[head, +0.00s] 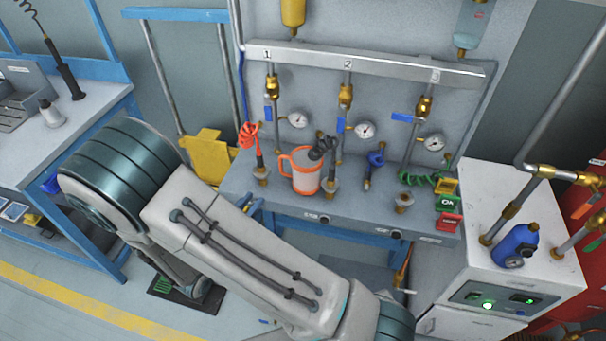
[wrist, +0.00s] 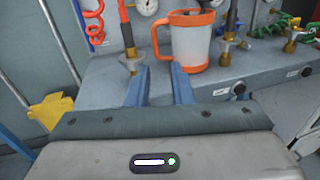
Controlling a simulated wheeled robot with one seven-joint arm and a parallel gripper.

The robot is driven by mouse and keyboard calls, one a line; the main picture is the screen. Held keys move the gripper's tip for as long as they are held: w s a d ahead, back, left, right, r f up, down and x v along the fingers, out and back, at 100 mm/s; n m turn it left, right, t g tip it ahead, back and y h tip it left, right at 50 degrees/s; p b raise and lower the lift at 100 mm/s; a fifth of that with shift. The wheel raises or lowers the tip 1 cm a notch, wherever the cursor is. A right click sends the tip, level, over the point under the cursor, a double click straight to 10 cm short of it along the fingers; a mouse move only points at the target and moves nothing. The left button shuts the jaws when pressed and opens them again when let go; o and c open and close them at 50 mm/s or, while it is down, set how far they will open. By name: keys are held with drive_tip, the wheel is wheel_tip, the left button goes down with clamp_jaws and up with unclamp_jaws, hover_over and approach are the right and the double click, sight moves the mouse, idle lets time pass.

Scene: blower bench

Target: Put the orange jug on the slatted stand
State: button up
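The orange jug (head: 306,180) has a pale body with an orange rim, handle and base. It stands upright on the grey bench below the gauge panel, handle to the left. In the wrist view the jug (wrist: 193,45) is beyond my gripper (wrist: 160,75), a little right of the gap between the fingers. My gripper is open, its two blue fingers apart with nothing between them. The head view does not show the gripper. A grey fixture with dark slats (head: 15,112) on the left bench may be the slatted stand; I cannot tell for sure.
Brass-fitted posts and coiled hoses, red (head: 248,136), black (head: 322,146) and green (head: 425,180), crowd the jug. A yellow folded piece (head: 208,155) is left of the bench. A white spool (head: 50,112) stands beside the slatted fixture. A white cabinet (head: 525,250) is at right.

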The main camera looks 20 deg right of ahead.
drive_tip(key=p, duration=0.1)
approach(280, 163)
drive_tip(key=shift+w+d+f+n+t, duration=0.15)
drive_tip(key=shift+w+d+n, duration=0.05)
drive_tip(key=shift+w+d, duration=0.35)
drive_tip(key=shift+w+d+f+n+t, duration=0.15)
drive_tip(key=shift+w+d+n, duration=0.05)
drive_tip(key=shift+w+d, duration=0.3)
drive_tip(key=p+x, duration=0.1)
drive_tip(key=x, duration=0.3)
drive_tip(key=shift+d+r, duration=0.15)
drive_tip(key=shift+d, duration=0.05)
drive_tip(key=shift+w+d, duration=0.3)
drive_tip(key=shift+w, duration=0.05)
clamp_jaws()
